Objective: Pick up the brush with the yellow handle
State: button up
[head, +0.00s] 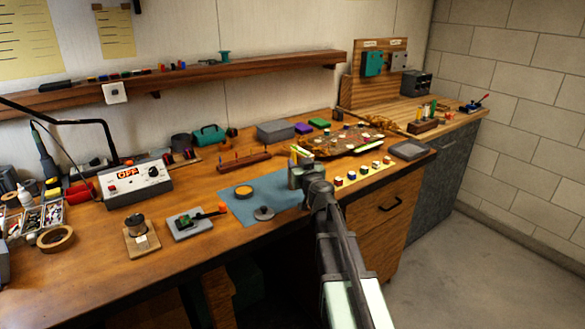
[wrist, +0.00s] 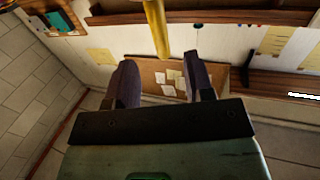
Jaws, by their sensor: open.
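A yellow handle (wrist: 157,25), taken to be the brush's, enters from the top of the wrist view. Its near end is in line with the gap between my fingers, close to the fingertips, with space on both sides. The rest of the brush is out of that view. My gripper (wrist: 160,70) is open and nothing is held between its fingers. In the head view my gripper (head: 294,165) is over the bench, by the right end of the blue mat. A small yellow upright piece (head: 292,158) shows just beside it. Whether they touch cannot be told.
A wooden rack (head: 243,161) with thin upright tools stands left of my gripper. The blue mat (head: 240,212) holds round parts.

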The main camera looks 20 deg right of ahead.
aim_at(295, 158)
jog(key=w, duration=0.5)
jog(key=w+d, duration=0.1)
jog(key=w, duration=0.1)
jog(key=shift+w, duration=0.4)
grip_shut()
